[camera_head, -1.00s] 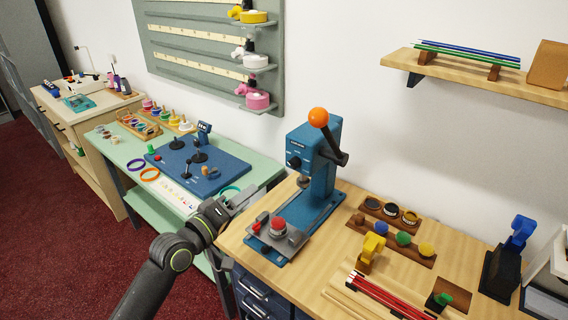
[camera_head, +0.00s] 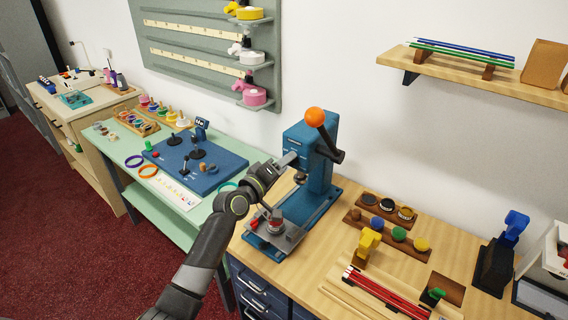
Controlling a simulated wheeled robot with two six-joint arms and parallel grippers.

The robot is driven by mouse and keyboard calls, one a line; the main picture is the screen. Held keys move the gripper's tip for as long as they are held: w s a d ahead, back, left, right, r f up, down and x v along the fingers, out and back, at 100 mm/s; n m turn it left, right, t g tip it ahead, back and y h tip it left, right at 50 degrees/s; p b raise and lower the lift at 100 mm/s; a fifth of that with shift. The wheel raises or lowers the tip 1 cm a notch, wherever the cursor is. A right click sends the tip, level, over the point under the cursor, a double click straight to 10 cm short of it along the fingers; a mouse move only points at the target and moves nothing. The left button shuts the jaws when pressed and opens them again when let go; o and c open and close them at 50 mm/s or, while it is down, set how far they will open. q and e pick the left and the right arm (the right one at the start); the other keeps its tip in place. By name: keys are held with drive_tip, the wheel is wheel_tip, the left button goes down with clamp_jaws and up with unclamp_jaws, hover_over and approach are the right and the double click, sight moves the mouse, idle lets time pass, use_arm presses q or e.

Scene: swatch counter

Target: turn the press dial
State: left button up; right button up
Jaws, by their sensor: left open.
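The blue press (camera_head: 319,178) stands on the wooden counter, with an orange ball (camera_head: 315,117) on its black lever. Its dial, a black knob on the left part of the press head, is hidden by my gripper. My left gripper (camera_head: 289,161) is open and reaches to the front of the press head, where the dial sits. Whether its fingers touch the dial I cannot tell. My right gripper is not in view.
A grey plate with a red button (camera_head: 276,224) sits on the press base below my wrist. The lever (camera_head: 331,148) sticks out to the right of the head. A yellow figure (camera_head: 367,245) and trays of coloured knobs (camera_head: 399,235) stand further right on the counter.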

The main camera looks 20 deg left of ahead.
use_arm(q)
drive_tip(key=shift+w+d, duration=0.1)
drive_tip(key=shift+w, duration=0.05)
drive_tip(key=c, duration=1)
drive_tip(key=shift+o, duration=0.2)
drive_tip(key=shift+d+m+b, duration=0.15)
drive_tip(key=shift+m+b, duration=5.1)
drive_tip(key=shift+m, duration=0.65)
